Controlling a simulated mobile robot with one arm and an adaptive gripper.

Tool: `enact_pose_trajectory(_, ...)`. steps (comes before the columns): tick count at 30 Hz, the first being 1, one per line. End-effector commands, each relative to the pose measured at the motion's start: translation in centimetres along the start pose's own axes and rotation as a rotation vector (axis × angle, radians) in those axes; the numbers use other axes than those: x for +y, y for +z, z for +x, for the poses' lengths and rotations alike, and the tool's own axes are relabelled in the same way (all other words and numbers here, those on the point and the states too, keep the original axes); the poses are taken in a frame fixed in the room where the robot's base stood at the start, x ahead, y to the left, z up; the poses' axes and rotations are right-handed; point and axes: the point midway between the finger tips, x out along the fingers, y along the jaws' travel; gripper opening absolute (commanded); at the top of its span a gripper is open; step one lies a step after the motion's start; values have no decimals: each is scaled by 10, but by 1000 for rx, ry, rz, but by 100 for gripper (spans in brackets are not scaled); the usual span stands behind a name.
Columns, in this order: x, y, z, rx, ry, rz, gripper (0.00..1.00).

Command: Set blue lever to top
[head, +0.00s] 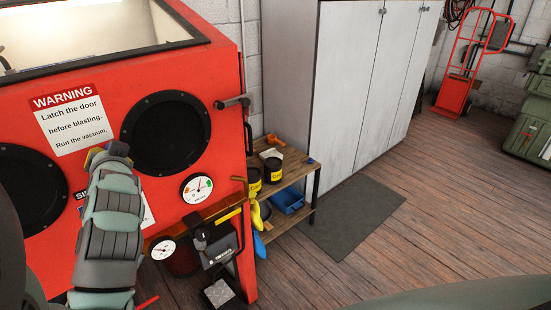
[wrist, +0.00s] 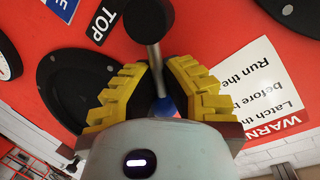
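In the wrist view, which shows the panel upside down, the lever is a grey metal rod (wrist: 155,68) running from a round black hub (wrist: 150,20) to a blue knob (wrist: 165,106). My gripper (wrist: 163,68), with yellow ridged fingers, has one finger on each side of the rod and knob. The gap is narrow; whether the pads press on the lever is unclear. In the head view my gripper (head: 108,153) is against the red cabinet's front (head: 215,80), and my arm hides the lever.
The red cabinet has round black ports (head: 165,133), a warning sign (head: 67,118) and a gauge (head: 196,188). A latch handle (head: 232,103) sticks out at its right edge. A wooden shelf (head: 297,170) with cans stands beside it. Open floor (head: 430,230) lies to the right.

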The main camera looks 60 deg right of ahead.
Motion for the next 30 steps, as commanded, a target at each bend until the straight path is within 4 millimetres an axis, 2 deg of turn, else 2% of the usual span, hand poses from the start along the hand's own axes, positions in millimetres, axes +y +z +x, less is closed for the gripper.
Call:
enact_pose_trajectory(3, 5, 0, 0, -5, -2, 37, 0)
enact_pose_trajectory(21, 5, -1, 0, -14, -9, 73, 0)
enact_pose_trajectory(22, 5, -1, 0, -14, -9, 73, 8)
enact_pose_trajectory(30, 4, 0, 1, -15, -10, 72, 36)
